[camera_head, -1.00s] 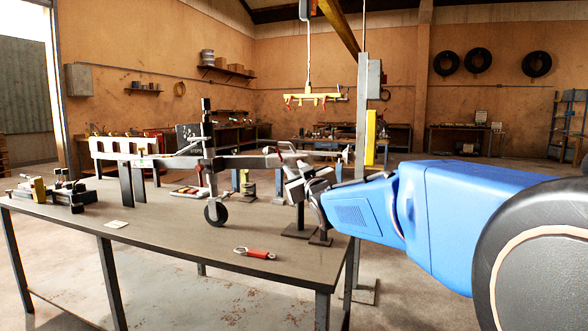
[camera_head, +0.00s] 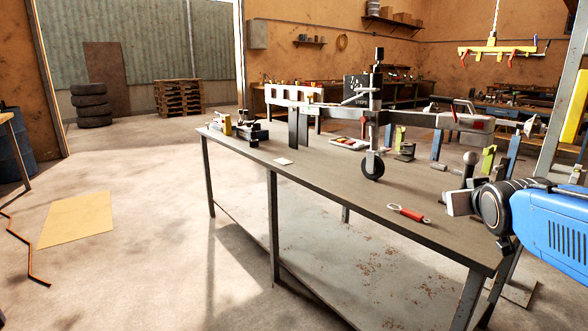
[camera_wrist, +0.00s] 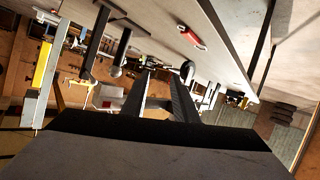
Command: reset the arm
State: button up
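My gripper (camera_head: 456,203) is at the right end of the workbench (camera_head: 330,180) in the head view, with my blue arm behind it. In the wrist view its two dark fingers (camera_wrist: 160,76) stand apart with nothing held between them. The trailer axle assembly (camera_head: 410,121), with a grey beam, a jockey wheel and a white slotted plate, rests on stands above the bench. My gripper is in front of the beam's right end and appears apart from it. A dark ball-topped post (camera_head: 470,160) stands just behind the gripper, and its base is hidden.
A red-handled tool (camera_head: 408,213) lies near the bench's front edge; it also shows in the wrist view (camera_wrist: 192,38). A vise-like fixture (camera_head: 240,128) sits at the bench's left end. A yellow lifting beam (camera_head: 497,50) hangs at upper right. The floor at left is open, with a flat tan sheet (camera_head: 77,219).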

jog(key=s+a+f+g+y, duration=0.1)
jog(key=s+a+f+g, duration=0.3)
jog(key=s+f, duration=0.5)
jog(key=s+a+f+g+y, duration=0.2)
jog(key=s+a+f+g, duration=0.2)
jog(key=s, duration=1.1)
jog(key=a+f, duration=0.3)
jog(key=f, duration=0.2)
jog(key=shift+a, duration=0.15)
jog(key=shift+r, duration=0.1)
